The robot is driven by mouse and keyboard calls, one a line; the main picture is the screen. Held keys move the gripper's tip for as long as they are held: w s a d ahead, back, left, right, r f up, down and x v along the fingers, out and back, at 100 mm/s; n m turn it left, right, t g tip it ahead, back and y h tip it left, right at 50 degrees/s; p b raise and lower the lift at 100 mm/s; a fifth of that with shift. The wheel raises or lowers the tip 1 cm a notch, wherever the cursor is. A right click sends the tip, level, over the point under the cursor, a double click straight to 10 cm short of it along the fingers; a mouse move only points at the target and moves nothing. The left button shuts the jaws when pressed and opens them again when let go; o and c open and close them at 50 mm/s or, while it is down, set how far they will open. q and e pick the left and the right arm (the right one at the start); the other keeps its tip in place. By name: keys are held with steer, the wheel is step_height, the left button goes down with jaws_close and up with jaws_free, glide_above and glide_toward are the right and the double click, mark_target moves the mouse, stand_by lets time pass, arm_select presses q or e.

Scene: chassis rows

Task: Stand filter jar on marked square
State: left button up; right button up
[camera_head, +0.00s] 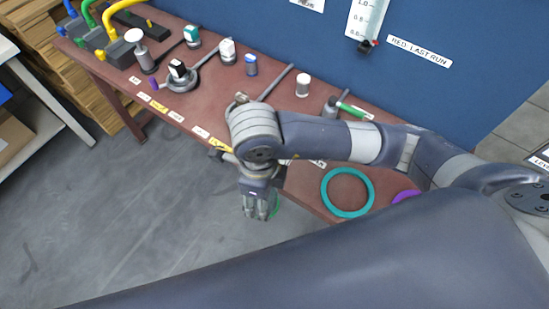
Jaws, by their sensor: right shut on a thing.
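My right gripper (262,210) points down in front of the brown table's front edge, over the grey floor. Its fingers are shut on a green, see-through thing (275,207), of which only a small part shows beside the fingers. I cannot tell for sure whether this is the filter jar. I cannot make out a marked square; my right arm hides part of the tabletop. A yellow patch (219,144) shows at the table edge, left of my wrist. My left gripper is not in view.
The brown table (120,75) runs along a blue panel (300,40). On it are a teal ring (347,212), a purple ring (406,197), a white-topped cylinder (302,86), a blue cylinder (251,65) and a green-handled tool (350,109). A white shelf (40,95) stands left.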

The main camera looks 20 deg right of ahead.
steer(key=shift+m, duration=0.6)
steer(key=w+d+p, duration=0.1)
steer(key=w+d, duration=0.1)
steer(key=w, duration=0.2)
steer(key=w+d+f+p, duration=0.1)
steer(key=w+d+p, duration=0.1)
steer(key=w, duration=0.3)
steer(key=w+d+p, duration=0.1)
steer(key=w+d, duration=0.2)
steer(key=w, duration=0.1)
steer(key=shift+w+f, duration=0.15)
steer(key=shift+f, duration=0.1)
steer(key=shift+w+d+f+p, duration=0.15)
steer(key=shift+f+p, duration=0.15)
steer(key=shift+p, duration=0.25)
step_height(320, 180, down, 2)
steer(key=shift+f+p, duration=0.25)
steer(key=shift+p, duration=0.25)
steer(key=shift+f, duration=0.25)
steer(key=shift+f, duration=0.1)
